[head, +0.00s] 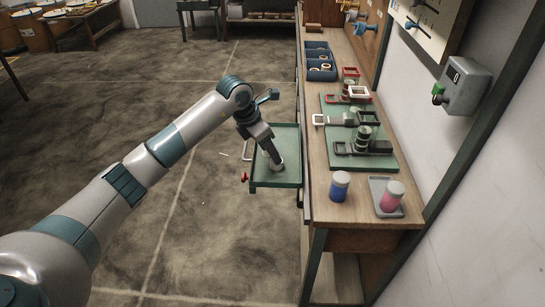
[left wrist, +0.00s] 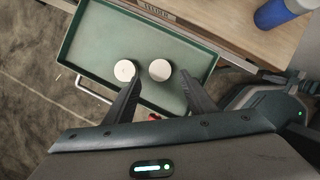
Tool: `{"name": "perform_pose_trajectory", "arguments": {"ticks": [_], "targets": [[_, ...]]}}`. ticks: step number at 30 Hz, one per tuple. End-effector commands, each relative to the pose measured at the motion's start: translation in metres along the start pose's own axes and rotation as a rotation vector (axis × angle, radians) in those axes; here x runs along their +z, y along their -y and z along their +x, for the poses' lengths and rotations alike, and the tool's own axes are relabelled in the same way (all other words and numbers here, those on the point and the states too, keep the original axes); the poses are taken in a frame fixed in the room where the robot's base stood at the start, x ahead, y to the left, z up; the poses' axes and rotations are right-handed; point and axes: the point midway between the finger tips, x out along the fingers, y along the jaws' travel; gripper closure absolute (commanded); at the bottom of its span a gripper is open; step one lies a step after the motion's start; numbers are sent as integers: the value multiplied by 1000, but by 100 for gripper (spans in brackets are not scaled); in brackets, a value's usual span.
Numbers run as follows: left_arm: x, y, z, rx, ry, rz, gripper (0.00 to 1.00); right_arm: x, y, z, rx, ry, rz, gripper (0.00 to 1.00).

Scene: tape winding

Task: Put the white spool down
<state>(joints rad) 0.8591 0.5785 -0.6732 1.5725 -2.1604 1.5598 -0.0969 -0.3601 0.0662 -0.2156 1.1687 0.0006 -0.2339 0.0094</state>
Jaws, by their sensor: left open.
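Two white spools stand in the green tray of a cart (left wrist: 88,45), seen from above in the left wrist view. One white spool (left wrist: 160,70) lies between the fingertips of my left gripper (left wrist: 161,77). The other white spool (left wrist: 125,70) is just outside the left finger. My left gripper is open, with a finger on either side of the nearer spool; I cannot tell whether either touches it. In the head view my left gripper (head: 275,158) reaches down into the tray (head: 272,182) and largely hides the spools. My right gripper is not in view.
The workbench (head: 318,170) runs along the tray's right side. On it stand a blue bottle (head: 339,186), a pink bottle (head: 391,196) and a green mat (head: 335,105) with fixtures. Blue bins (head: 320,65) are farther back. The floor left of the cart is mostly clear.

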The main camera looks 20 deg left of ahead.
Motion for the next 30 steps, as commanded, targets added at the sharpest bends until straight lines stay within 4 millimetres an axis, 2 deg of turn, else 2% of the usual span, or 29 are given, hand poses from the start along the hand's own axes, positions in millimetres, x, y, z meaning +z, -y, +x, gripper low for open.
{"name": "perform_pose_trajectory", "arguments": {"ticks": [6, 13, 18, 30], "targets": [[0, -1, -40, 3, 2, 0, 50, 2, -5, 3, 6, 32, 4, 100], [0, 0, -69, 0, 2, 0, 50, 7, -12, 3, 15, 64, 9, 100], [0, 0, -76, 0, 0, 0, 50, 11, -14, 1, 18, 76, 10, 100], [0, 0, -77, -1, 0, 0, 50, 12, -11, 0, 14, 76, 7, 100]]}}
